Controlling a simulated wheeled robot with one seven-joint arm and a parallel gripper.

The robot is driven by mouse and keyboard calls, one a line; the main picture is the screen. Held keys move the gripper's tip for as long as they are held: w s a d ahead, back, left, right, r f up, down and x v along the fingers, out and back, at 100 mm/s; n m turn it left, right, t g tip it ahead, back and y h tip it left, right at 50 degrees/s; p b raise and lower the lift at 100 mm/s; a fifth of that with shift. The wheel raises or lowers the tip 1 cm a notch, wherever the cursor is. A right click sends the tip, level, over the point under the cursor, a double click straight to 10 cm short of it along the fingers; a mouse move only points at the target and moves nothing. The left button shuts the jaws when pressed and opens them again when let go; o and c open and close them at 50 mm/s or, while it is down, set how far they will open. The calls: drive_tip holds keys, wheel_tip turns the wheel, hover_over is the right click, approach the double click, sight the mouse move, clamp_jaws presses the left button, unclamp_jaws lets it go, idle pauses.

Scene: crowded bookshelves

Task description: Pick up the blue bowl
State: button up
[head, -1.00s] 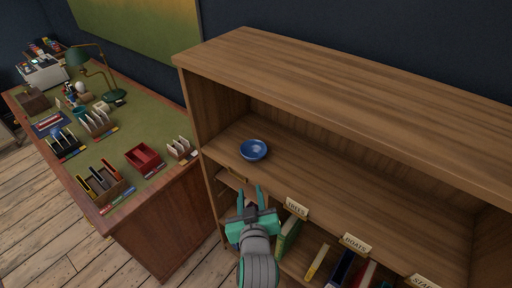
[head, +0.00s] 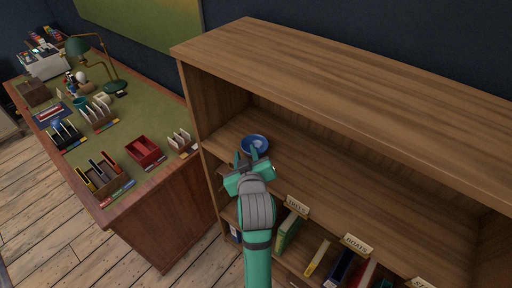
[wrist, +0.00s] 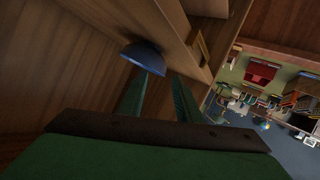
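The blue bowl (head: 256,142) sits on the upper shelf (head: 310,172) of the wooden bookcase, towards its left end. My gripper (head: 246,156) is at the near side of the bowl, with its fingertips overlapping the bowl's near edge in the head view. In the wrist view the bowl (wrist: 143,55) lies just past the fingertips (wrist: 160,74), and its edge lies across the gap between them. The fingers are apart and hold nothing. I cannot tell whether a finger touches the bowl. The bowl's near side is partly hidden by the gripper in the head view.
The bookcase's top board (head: 330,75) and left side panel (head: 198,105) enclose the shelf. Labelled books (head: 317,258) stand on the shelf below. A green-topped desk (head: 125,125) with a lamp (head: 115,88) and a red tray (head: 144,150) stands at left. The upper shelf is clear to the bowl's right.

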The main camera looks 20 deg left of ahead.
sight(243, 144)
drive_tip(key=shift+x, duration=2.4)
drive_tip(key=shift+c, duration=0.3)
clamp_jaws()
